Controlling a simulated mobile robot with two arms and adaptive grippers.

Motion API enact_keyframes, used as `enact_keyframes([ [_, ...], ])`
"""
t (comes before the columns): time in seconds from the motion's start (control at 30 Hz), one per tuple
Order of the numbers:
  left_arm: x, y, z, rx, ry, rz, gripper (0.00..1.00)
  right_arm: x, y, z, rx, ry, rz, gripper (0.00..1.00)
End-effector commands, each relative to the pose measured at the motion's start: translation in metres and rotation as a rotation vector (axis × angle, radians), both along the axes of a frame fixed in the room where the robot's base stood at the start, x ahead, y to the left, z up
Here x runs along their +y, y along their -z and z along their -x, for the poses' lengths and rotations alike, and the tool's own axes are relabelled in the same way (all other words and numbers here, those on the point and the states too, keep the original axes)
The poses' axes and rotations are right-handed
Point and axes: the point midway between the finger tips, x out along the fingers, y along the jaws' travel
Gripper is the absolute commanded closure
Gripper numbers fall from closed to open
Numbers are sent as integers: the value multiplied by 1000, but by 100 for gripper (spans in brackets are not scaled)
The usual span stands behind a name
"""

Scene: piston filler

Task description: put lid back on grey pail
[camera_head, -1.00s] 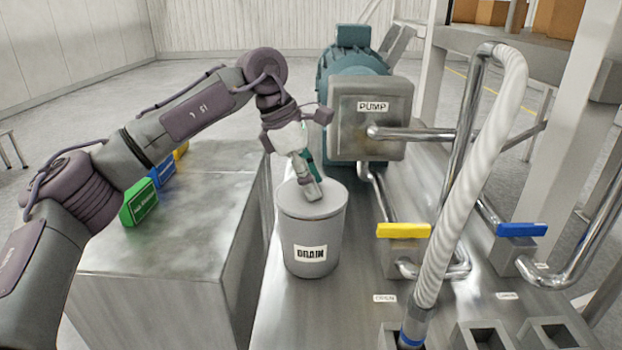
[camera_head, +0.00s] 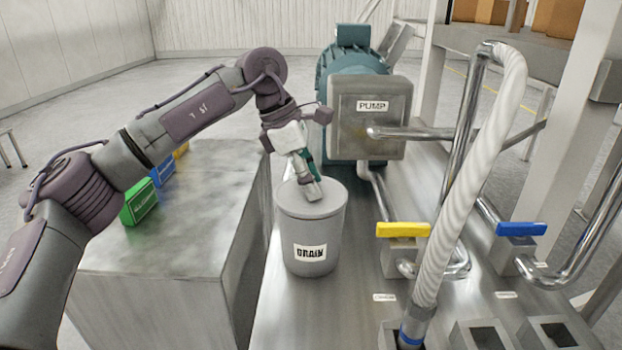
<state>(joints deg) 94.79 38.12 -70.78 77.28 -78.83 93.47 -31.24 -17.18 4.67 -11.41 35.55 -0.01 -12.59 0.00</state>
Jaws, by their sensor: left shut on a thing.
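The grey pail (camera_head: 310,238) with a DRAIN label stands upright on the metal table, left of the pump. Its grey lid (camera_head: 328,207) sits on the pail's top and looks level. My left gripper (camera_head: 312,190) points down at the middle of the lid and is shut on it, at the lid's top. The fingers hide the part of the lid that they grip. My right gripper is not in view.
A grey metal block (camera_head: 180,245) at left bears green (camera_head: 139,201), blue (camera_head: 163,170) and yellow boxes. The teal pump (camera_head: 350,68) stands behind the pail. Yellow (camera_head: 403,230) and blue (camera_head: 521,229) valve handles and a white hose (camera_head: 470,180) are at right.

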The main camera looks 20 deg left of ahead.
Motion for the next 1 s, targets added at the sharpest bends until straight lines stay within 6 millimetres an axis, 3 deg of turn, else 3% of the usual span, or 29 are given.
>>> enact_keyframes([
  [0.93, 0, 3, 0, 0, 0, 0, 86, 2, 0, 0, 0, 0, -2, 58],
  [0.97, 0, 3, 0, 0, 0, 0, 48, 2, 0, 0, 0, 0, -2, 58],
  [1.0, 0, 3, 0, 0, 0, 0, 41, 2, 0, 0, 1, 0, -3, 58],
])
